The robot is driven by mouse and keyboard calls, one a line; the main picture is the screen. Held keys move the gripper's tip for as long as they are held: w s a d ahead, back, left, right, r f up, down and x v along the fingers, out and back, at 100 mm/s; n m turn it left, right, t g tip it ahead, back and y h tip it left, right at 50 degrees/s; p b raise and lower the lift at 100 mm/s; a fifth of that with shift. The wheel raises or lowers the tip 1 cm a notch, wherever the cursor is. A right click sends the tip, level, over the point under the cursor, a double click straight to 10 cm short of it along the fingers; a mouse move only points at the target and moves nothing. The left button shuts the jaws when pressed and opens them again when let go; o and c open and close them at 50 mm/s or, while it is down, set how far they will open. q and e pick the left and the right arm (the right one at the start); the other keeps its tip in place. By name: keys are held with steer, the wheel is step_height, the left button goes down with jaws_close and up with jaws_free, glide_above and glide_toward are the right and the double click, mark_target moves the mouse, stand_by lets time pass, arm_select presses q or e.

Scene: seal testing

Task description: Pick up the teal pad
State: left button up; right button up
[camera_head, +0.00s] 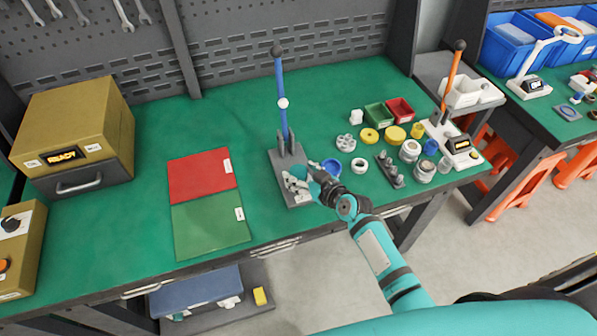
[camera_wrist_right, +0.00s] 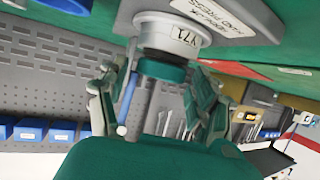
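The teal pad (camera_wrist_right: 162,70) shows in the right wrist view as a short round disc against a metal cup labelled Y71 (camera_wrist_right: 172,35). That cup sits on the base of the hand press (camera_wrist_right: 205,14), which appears upside down here. A grey rod lines up with the pad on its other side. My right gripper (camera_wrist_right: 160,92) is open, with one finger on each side of the pad and small gaps visible. My left gripper is not in view.
A red mat (camera_head: 200,175) and a green mat (camera_head: 210,225) lie left of the press. A blue ring (camera_head: 332,167), white ring (camera_head: 359,165) and several small parts are to its right. An orange-levered press (camera_head: 455,140) stands farther right. Bare tabletop lies behind the mats.

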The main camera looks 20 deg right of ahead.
mark_target(304, 177)
steer(key=c, duration=0.9)
steer(key=shift+w+r, duration=0.1)
steer(key=shift+r, duration=0.45)
steer(key=shift+c, duration=0.2)
steer(key=shift+s+d+r, duration=0.1)
steer(key=shift+s+r, duration=0.15)
steer(key=shift+r, duration=0.3)
steer(key=shift+s+d+r, duration=0.1)
steer(key=shift+s+r, duration=0.15)
steer(key=shift+r, duration=0.3)
steer(key=s+d+r+b, duration=0.2)
steer(key=s+d+b, duration=0.3)
steer(key=s, duration=0.9)
steer(key=w+a+r+m+h, duration=0.1)
steer(key=a+r+m+h, duration=0.1)
steer(key=r, duration=0.5)
steer(key=w+a+r+m+h+p, duration=0.1)
steer(key=a+r+h, duration=0.1)
steer(key=r, duration=0.5)
steer(key=shift+m+t, duration=0.4)
